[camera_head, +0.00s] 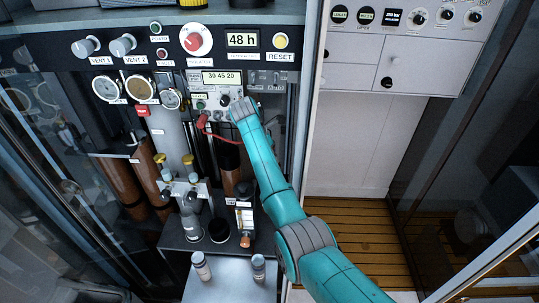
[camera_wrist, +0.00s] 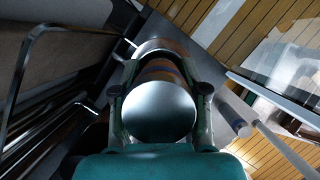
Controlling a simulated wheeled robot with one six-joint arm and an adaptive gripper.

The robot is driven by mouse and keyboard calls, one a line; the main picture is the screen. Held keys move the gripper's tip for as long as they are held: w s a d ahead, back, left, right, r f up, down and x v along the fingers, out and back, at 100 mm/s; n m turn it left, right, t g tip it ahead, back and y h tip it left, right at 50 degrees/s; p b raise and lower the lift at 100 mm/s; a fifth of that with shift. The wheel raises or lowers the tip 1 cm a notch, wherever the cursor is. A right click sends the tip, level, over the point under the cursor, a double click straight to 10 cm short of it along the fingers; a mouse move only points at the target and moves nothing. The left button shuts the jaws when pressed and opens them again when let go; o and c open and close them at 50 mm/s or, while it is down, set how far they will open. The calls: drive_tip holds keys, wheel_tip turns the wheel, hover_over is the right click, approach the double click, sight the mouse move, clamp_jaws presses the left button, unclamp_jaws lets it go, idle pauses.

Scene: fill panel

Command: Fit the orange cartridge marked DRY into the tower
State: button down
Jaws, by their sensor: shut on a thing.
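In the wrist view my gripper (camera_wrist: 160,92) is shut on a cylinder, with one finger on each side. Its near end is a round, shiny silver face (camera_wrist: 159,110), and orange-brown bands show behind it. No marking on the cylinder can be read, so I cannot confirm DRY. In the head view my teal arm reaches up to the instrument panel (camera_head: 217,104), and its end hides the gripper and the held cylinder. The tower (camera_head: 229,165) shows as a brown column left of my arm. Whether the held cylinder touches the tower cannot be told.
A dark-capped container (camera_head: 244,217) with a white label and orange base stands on the shelf beside my arm. Two small bottles (camera_head: 201,266) (camera_head: 258,267) stand on the pale lower surface. A red hose (camera_head: 203,121) hangs by the panel. The wooden floor (camera_head: 350,235) lies right.

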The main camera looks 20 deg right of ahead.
drive_tip(key=shift+f, duration=0.25)
drive_tip(key=c, duration=0.6)
unclamp_jaws()
drive_tip(key=shift+f, duration=0.15)
drive_tip(key=shift+r, duration=0.3)
drive_tip(key=v, duration=1.2)
drive_tip(key=shift+r, duration=0.45)
